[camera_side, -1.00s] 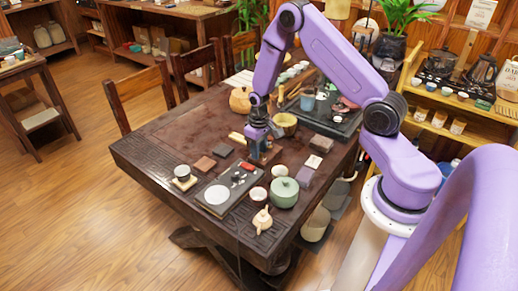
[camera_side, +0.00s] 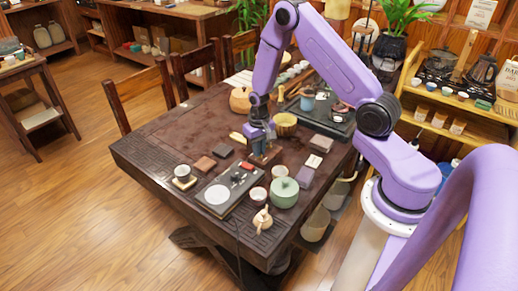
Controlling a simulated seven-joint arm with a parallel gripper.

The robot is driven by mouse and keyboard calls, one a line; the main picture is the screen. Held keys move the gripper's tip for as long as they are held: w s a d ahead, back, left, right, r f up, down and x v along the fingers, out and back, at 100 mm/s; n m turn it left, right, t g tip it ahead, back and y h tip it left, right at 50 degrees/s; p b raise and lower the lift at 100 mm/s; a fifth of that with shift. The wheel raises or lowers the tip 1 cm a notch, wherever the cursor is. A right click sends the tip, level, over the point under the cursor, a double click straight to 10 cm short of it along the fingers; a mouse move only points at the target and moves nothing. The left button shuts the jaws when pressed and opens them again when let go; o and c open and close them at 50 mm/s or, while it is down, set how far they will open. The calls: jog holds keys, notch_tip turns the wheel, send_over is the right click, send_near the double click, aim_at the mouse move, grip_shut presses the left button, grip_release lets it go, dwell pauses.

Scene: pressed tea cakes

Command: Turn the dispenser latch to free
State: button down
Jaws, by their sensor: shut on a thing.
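My gripper (camera_side: 258,146) points down near the middle of the table, at the small brown dispenser (camera_side: 266,157). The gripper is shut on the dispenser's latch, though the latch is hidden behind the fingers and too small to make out. How far the latch is turned cannot be told from this view.
The table's left part is clear.

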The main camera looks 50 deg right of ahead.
jog(key=m, duration=1.4)
jog(key=shift+m, duration=0.3)
dwell(0.4)
jog(key=c, duration=1.2)
grip_release()
notch_tip(320, 180, up, 18)
jog(key=shift+f, duration=0.25)
